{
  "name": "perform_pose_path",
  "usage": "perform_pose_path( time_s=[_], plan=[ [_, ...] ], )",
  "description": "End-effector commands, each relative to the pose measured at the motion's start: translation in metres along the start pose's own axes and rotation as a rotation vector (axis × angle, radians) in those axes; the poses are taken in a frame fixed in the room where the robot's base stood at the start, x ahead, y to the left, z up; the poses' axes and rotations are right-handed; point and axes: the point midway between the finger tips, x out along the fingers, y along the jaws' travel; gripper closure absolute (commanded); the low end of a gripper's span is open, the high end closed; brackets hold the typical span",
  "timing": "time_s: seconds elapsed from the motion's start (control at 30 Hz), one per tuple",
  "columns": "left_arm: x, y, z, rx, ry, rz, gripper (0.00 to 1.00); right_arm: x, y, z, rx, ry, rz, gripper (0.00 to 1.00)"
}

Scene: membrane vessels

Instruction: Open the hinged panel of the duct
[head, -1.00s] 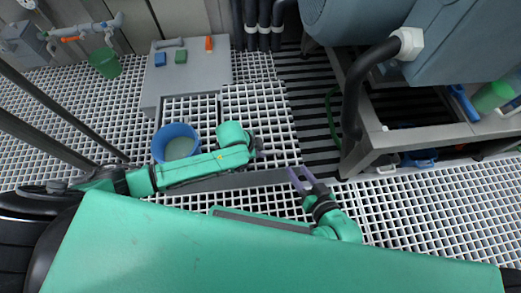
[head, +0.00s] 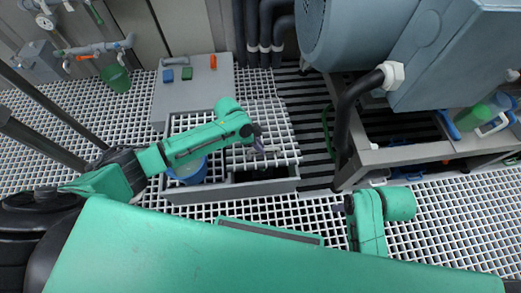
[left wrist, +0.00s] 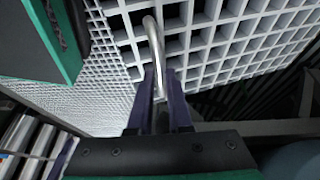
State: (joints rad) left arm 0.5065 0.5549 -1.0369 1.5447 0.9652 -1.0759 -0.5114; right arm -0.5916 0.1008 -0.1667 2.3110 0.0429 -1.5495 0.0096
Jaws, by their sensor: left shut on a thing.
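The duct (head: 235,190) is a grey-walled channel in the floor. Its hinged panel, a white grating (head: 262,122), is tilted, with its near edge raised and a dark gap under that edge. My left gripper (head: 258,146) is at the panel's near part. In the left wrist view, its purple fingers (left wrist: 162,100) are shut on a bent metal handle (left wrist: 154,45) on the grating (left wrist: 215,45). My right gripper (head: 339,208) is to the right of the duct, low over the floor grating and apart from the panel. Its fingers barely show.
A blue bucket (head: 187,174) stands at the duct's left part, partly behind my left arm. A grey block (head: 215,88) with small coloured items lies behind. A machine frame (head: 415,154) and dark hose (head: 346,110) stand to the right. Floor grating in front is clear.

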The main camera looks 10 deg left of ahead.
Motion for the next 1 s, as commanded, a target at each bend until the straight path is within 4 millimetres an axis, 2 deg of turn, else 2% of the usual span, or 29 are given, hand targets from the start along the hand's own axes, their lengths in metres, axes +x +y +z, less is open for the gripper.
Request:
perform_pose_path(
  time_s=[0.03, 0.3, 0.5, 0.7, 1.0],
  plan=[
    [-0.012, -0.005, -0.005, 0.001, 0.001, -0.006, 1.00, 0.006, 0.001, 0.000, 0.002, -0.006, 0.004, 0.50],
    [-0.048, -0.029, -0.020, 0.000, 0.001, -0.013, 1.00, 0.060, 0.010, 0.009, 0.016, -0.021, 0.024, 0.50],
    [-0.076, -0.052, -0.031, 0.001, 0.003, -0.019, 1.00, 0.087, 0.015, 0.021, 0.023, -0.028, 0.035, 0.50],
    [-0.095, -0.071, -0.037, -0.002, 0.002, -0.021, 1.00, 0.100, 0.018, 0.028, 0.025, -0.030, 0.040, 0.50],
    [-0.102, -0.080, -0.039, -0.003, -0.001, -0.019, 1.00, 0.105, 0.019, 0.031, 0.026, -0.032, 0.042, 0.50]
  ],
)
